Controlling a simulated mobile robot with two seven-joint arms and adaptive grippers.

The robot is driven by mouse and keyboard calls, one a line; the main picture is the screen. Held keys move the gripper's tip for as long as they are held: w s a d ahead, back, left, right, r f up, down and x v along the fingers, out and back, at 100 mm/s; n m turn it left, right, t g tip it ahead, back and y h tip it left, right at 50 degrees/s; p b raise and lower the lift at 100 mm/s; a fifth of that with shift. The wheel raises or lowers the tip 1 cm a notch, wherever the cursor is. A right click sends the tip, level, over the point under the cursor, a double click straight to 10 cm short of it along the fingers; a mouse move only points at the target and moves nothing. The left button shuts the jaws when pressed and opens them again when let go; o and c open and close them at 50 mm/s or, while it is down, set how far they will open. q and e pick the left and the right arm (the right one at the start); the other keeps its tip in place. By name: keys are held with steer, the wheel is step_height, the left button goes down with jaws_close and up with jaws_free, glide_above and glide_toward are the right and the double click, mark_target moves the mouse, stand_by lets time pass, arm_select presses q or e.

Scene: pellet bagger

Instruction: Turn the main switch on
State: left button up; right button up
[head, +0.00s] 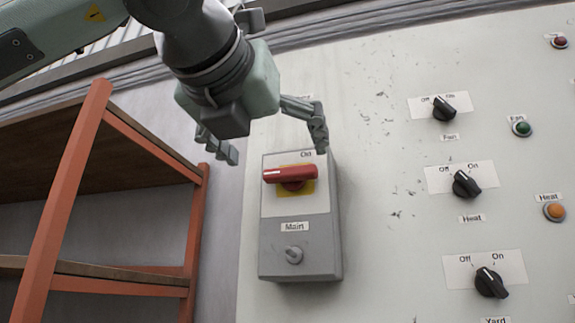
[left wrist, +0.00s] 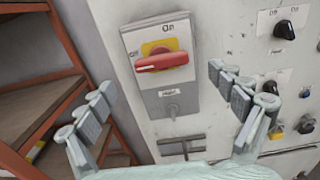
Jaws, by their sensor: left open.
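The main switch is a red handle (head: 290,174) on a yellow plate (head: 306,187), mounted on a grey box (head: 300,245) labelled "Main". The handle lies horizontal, and an "On" mark shows above it near the top of the box. The red handle (left wrist: 161,62) also shows whole in the left wrist view. My left gripper (head: 272,148) is open and empty, in front of the box's upper part, with its fingers spread wide to either side. In the left wrist view the fingers (left wrist: 165,86) frame the switch without visibly touching it. My right gripper is not in view.
Right of the box the pale panel (head: 370,200) carries black Fan (head: 443,108), Heat (head: 466,184) and Yard (head: 490,283) knobs, plus indicator lamps. A small grey knob (head: 293,255) sits low on the box. An orange-framed shelf (head: 65,200) stands left.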

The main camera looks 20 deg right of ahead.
mark_target(288, 171)
arm_select(q)
steer(key=p+x, duration=0.1)
steer(key=x, duration=0.3)
steer(key=shift+w+d, duration=0.15)
steer(key=shift+w+d+f, duration=0.1)
steer(key=shift+w+d, duration=0.3)
steer(key=shift+w, duration=0.2)
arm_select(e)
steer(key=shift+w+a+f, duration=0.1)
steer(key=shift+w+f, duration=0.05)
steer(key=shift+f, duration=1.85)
arm_select(q)
steer(key=c, duration=1.2)
steer(key=shift+o, duration=0.2)
